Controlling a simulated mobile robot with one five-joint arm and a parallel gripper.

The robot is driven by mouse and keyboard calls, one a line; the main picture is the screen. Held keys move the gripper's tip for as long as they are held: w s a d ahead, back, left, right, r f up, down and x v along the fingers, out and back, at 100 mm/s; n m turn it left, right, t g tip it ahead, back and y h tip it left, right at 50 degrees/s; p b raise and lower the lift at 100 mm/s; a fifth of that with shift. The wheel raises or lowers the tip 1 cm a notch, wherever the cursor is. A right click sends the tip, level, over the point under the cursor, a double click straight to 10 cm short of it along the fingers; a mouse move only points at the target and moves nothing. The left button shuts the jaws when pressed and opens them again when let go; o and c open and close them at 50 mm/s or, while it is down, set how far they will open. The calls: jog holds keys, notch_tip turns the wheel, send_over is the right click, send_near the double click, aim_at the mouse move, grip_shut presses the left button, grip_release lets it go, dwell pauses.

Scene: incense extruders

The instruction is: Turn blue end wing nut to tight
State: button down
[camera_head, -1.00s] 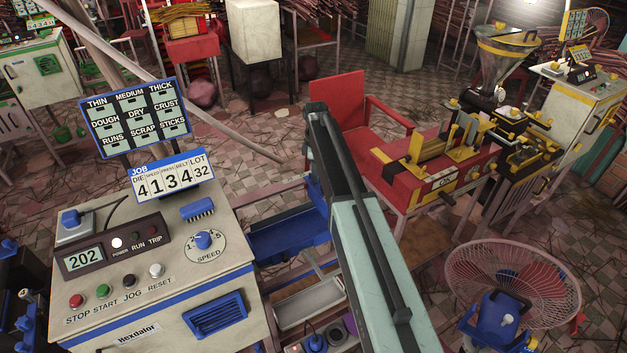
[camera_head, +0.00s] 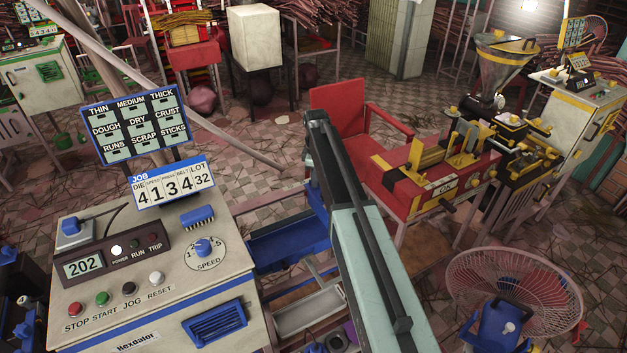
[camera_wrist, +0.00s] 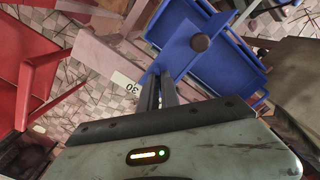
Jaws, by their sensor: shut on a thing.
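In the wrist view, the blue wing nut (camera_wrist: 186,44) shows as flat blue wings around a dark round bolt end (camera_wrist: 200,42). My gripper (camera_wrist: 160,88) has its two dark fingers close together on the lower-left wing. In the head view, my arm runs up the middle of the picture and hides its own gripper and the wing nut. How tight the nut sits cannot be told.
A blue tray (camera_wrist: 235,65) lies just beyond the nut, and a pale bar with a "30" label (camera_wrist: 130,84) runs beside it. A control cabinet (camera_head: 150,290) stands at left, a red chair (camera_head: 338,98) beyond my arm, and a fan (camera_head: 550,285) at lower right.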

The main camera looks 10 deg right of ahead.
jog(key=m, duration=0.7)
jog(key=shift+d, duration=0.1)
jog(key=m, duration=0.6)
jog(key=shift+s+m, duration=0.1)
jog(key=shift+m, duration=0.3)
jog(key=m, duration=1.2)
jog(key=shift+m, duration=0.4)
jog(key=c, duration=1.6)
grip_release()
